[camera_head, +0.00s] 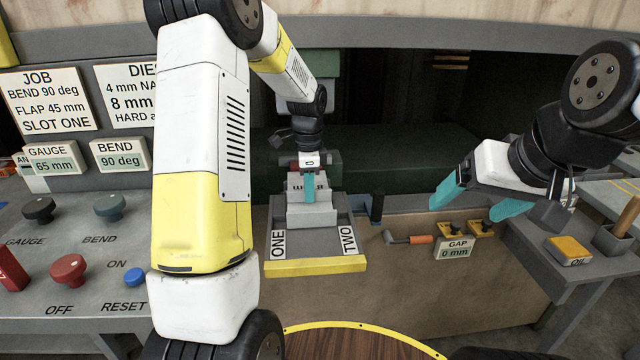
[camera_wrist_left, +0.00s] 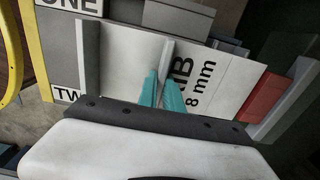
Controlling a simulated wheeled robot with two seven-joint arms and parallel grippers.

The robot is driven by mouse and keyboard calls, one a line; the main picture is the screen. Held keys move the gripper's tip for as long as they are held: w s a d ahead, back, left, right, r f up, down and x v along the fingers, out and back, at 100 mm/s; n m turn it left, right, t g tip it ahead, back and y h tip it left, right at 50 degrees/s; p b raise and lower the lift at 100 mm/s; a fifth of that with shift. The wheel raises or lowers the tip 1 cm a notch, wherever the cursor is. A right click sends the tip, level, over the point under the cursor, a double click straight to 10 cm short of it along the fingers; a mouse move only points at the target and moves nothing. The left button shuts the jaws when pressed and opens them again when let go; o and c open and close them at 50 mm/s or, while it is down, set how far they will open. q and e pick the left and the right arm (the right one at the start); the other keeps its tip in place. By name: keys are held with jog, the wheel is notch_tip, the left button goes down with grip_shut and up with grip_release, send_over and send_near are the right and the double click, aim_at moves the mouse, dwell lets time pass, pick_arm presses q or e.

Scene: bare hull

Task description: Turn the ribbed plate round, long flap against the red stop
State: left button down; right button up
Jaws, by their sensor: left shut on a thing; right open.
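The ribbed plate (camera_wrist_left: 125,55) is light grey, with a thin upright rib across its middle and a raised flap at its left end in the left wrist view. Dark lettering with "8 mm" is printed on it. In the head view the plate (camera_head: 311,216) shows above the tray. My left gripper (camera_head: 309,188) is shut on the rib, its teal fingers (camera_wrist_left: 164,92) on either side of it. The red stop (camera_wrist_left: 268,97) shows at the plate's right end in the left wrist view; I cannot tell whether they touch. My right gripper (camera_head: 478,201) is open and empty.
The grey tray (camera_head: 345,247) has a yellow front edge and labels ONE and TWO. A gap gauge sign (camera_head: 454,249) and an orange-handled lever (camera_head: 420,239) sit to its right. A control panel (camera_head: 95,262) stands left. A side shelf (camera_head: 585,265) holds a yellow box (camera_head: 568,249).

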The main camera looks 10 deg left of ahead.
pick_arm(q)
jog(key=shift+w, duration=0.2)
jog(key=c, duration=0.9)
grip_release()
jog(key=shift+s, duration=0.1)
jog(key=shift+c, duration=0.2)
jog(key=shift+r, duration=2.5)
notch_tip(320, 180, up, 8)
jog(key=s+r+n+t, duration=0.3)
jog(key=s+r+n, duration=0.3)
jog(key=s, duration=0.5)
jog(key=s+d+f+n+t+h, duration=0.1)
jog(key=s+d+n+t+h, duration=0.1)
jog(key=s+n, duration=0.6)
jog(key=s+t, duration=0.1)
jog(key=s, duration=0.5)
jog(key=shift+s+d+f, duration=0.15)
jog(key=shift+s+d, duration=0.1)
jog(key=shift+s, duration=0.05)
